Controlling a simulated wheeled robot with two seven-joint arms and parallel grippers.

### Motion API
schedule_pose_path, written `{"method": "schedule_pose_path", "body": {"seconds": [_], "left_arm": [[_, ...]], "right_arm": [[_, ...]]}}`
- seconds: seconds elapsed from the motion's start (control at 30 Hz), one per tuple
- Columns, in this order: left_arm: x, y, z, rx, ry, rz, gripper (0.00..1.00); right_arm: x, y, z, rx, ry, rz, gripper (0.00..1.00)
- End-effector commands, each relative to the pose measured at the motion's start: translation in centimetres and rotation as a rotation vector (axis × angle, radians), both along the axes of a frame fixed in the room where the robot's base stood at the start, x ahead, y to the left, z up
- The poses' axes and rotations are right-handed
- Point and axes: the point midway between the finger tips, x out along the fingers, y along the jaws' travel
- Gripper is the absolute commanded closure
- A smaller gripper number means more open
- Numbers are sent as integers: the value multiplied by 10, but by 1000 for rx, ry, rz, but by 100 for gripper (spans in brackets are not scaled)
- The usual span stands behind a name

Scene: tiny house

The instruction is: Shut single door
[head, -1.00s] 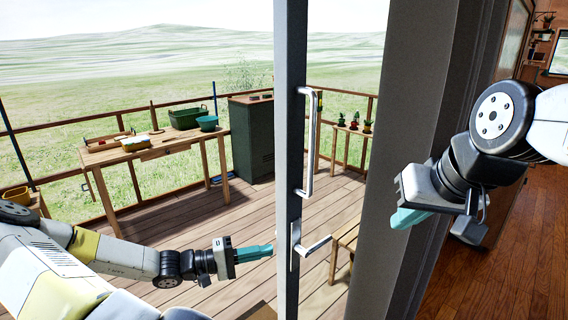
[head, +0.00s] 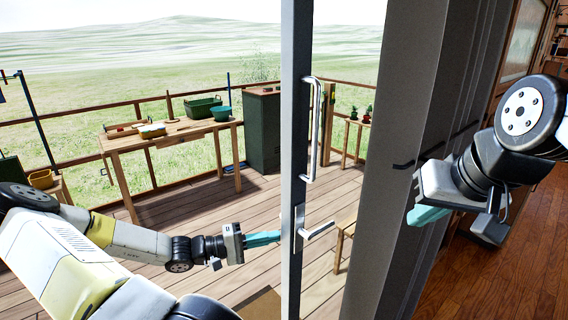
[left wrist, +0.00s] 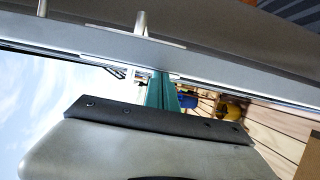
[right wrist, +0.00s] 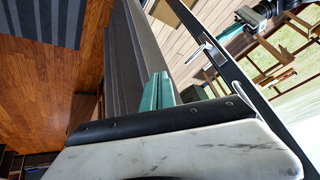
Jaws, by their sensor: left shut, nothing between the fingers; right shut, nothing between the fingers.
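The door stands open, seen nearly edge-on as a narrow dark grey frame (head: 291,110) in the middle of the head view. It carries a long silver pull bar (head: 315,130) and a lever handle (head: 318,231) below it. My left gripper (head: 264,238) is shut and empty, its teal fingertips at the door's left side near lever height; I cannot tell for sure if they touch it. The left wrist view shows the fingertips (left wrist: 162,92) close against the door frame (left wrist: 110,45). My right gripper (head: 426,214) is shut and empty, beside the grey door jamb (head: 395,130).
A deck with a wooden table (head: 165,140) bearing bins and a dark green cabinet (head: 263,130) lies beyond the door. A small wooden stool (head: 343,238) stands behind the lever. The wooden indoor floor (head: 485,285) is at the right.

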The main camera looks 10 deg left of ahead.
Motion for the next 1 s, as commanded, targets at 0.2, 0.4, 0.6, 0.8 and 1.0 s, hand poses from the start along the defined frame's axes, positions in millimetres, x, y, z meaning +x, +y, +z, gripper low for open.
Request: {"method": "schedule_pose_path", "body": {"seconds": [0.2, 0.4, 0.6, 0.8, 1.0], "left_arm": [[1, -6, -5, -1, 5, -45, 100], [15, 23, -4, -3, 8, -12, 100], [-29, 41, -3, -3, 6, -9, 100], [-56, 52, -2, -3, 4, -8, 100], [-66, 55, -1, -3, 2, -12, 100]], "right_arm": [[0, 0, 0, 0, 0, 0, 100], [0, 0, 0, 0, 0, 0, 100], [0, 0, 0, 0, -1, 0, 100], [0, 0, 0, 0, 0, 0, 100], [0, 0, 0, 0, 0, 0, 100]]}}
